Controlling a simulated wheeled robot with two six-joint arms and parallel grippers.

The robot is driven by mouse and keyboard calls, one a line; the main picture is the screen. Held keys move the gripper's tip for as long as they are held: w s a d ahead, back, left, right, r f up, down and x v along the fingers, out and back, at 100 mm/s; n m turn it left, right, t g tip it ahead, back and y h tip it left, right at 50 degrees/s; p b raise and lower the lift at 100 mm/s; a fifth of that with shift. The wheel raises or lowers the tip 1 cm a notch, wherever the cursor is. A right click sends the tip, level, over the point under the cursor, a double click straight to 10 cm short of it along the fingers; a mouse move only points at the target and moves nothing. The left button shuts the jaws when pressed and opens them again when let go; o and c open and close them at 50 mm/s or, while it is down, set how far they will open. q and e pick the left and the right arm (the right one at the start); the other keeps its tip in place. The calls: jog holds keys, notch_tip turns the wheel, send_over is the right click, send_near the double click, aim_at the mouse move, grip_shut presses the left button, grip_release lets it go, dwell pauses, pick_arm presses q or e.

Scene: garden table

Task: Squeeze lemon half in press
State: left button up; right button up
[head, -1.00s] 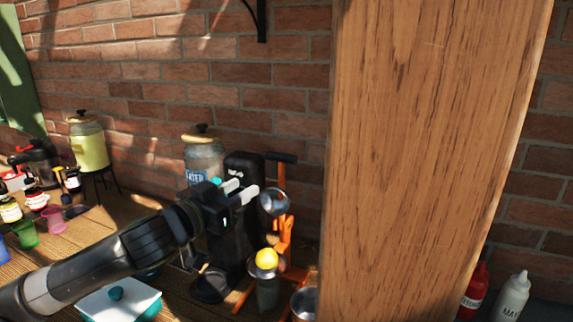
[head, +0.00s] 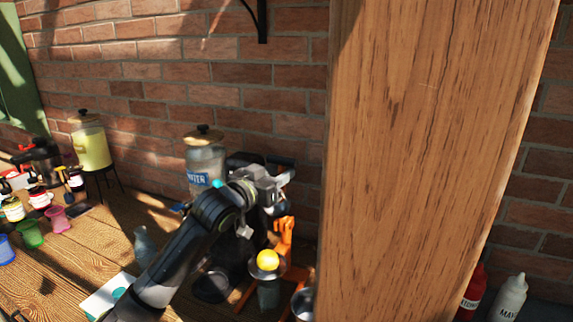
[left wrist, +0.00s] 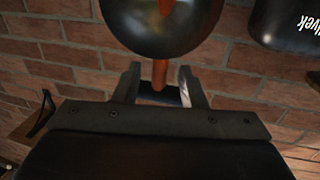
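The orange press (head: 284,240) stands on the table just left of the wooden post. A yellow lemon half (head: 267,260) sits on its lower cup, above a dark glass. The press's metal dome (head: 281,207) is raised above the lemon and partly covered by my arm. My left gripper (head: 276,180) is at the top of the press lever, by the dark handle. In the left wrist view the dome (left wrist: 165,25) looms large. The gripper fingers (left wrist: 158,88) are apart, with the orange lever (left wrist: 160,72) and dark handle (left wrist: 160,95) between or just beyond them; contact is unclear. My right gripper is out of view.
A wooden post (head: 430,160) blocks the view right of the press. A black machine (head: 215,285) and a water dispenser (head: 205,158) stand close to the press. A metal cup (head: 304,303) is at the post's foot. Colored cups and jars fill the far left.

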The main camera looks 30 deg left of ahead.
pick_arm(q)
jog(key=shift+w+d+p, duration=0.15)
jog(key=shift+w+p, duration=0.05)
jog(key=shift+w, duration=0.75)
jog(key=shift+w+d+p, duration=0.15)
jog(key=shift+w, duration=0.8)
grip_shut()
